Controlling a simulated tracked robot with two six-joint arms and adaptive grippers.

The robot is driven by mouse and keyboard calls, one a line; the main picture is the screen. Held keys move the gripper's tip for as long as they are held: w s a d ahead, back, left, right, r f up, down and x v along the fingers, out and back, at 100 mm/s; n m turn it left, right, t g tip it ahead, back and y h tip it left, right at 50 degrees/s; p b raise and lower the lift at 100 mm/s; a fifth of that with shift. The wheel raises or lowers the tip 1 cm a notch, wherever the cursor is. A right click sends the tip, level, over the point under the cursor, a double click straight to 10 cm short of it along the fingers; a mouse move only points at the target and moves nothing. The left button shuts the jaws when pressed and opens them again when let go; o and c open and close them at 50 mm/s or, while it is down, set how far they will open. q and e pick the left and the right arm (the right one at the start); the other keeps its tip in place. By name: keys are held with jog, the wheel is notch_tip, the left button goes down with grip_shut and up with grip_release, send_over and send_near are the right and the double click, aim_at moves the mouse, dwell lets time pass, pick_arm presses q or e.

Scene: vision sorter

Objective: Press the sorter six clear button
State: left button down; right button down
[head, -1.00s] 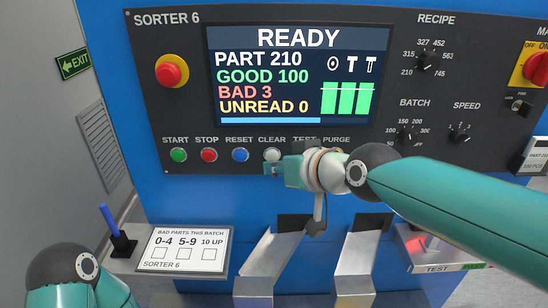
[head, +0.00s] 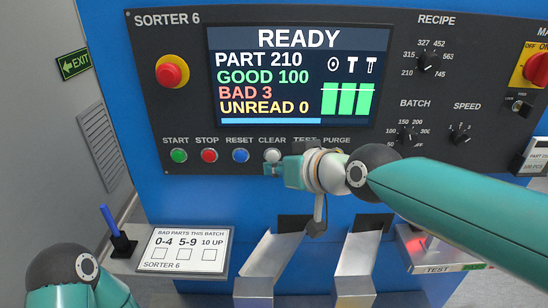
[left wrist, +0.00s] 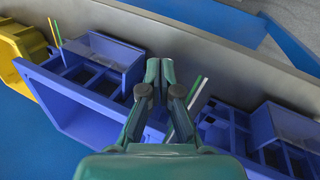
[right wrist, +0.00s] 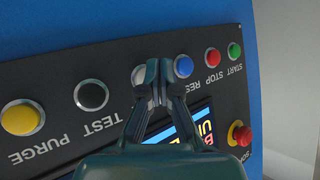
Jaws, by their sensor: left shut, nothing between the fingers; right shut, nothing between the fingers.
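The white CLEAR button (head: 272,156) sits in the button row under the screen of the SORTER 6 panel (head: 180,120). The screen (head: 300,75) reads READY, PART 210, GOOD 100, BAD 3, UNREAD 0. My right gripper (head: 270,169) is shut and empty, its tips at the lower edge of the CLEAR button. In the right wrist view the shut fingertips (right wrist: 159,68) overlap the CLEAR button (right wrist: 139,76) and partly hide it; I cannot tell whether they touch it. My left gripper (left wrist: 160,68) is shut and empty above blue bins (left wrist: 95,85).
The blue RESET button (head: 240,155) is left of CLEAR. The TEST and PURGE buttons are hidden behind my right wrist in the head view; TEST (right wrist: 91,95) and yellow PURGE (right wrist: 22,117) show in the right wrist view. A red emergency stop (head: 171,73) is upper left.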

jog(key=shift+w, duration=0.1)
jog(key=shift+w, duration=0.3)
jog(key=shift+w+r, duration=0.1)
jog(key=shift+w, duration=0.35)
dwell(0.7)
jog(key=shift+s, duration=0.15)
jog(key=shift+s+b, duration=0.3)
jog(key=shift+s, duration=0.4)
jog(key=s, duration=0.5)
dwell(0.5)
dwell(0.5)
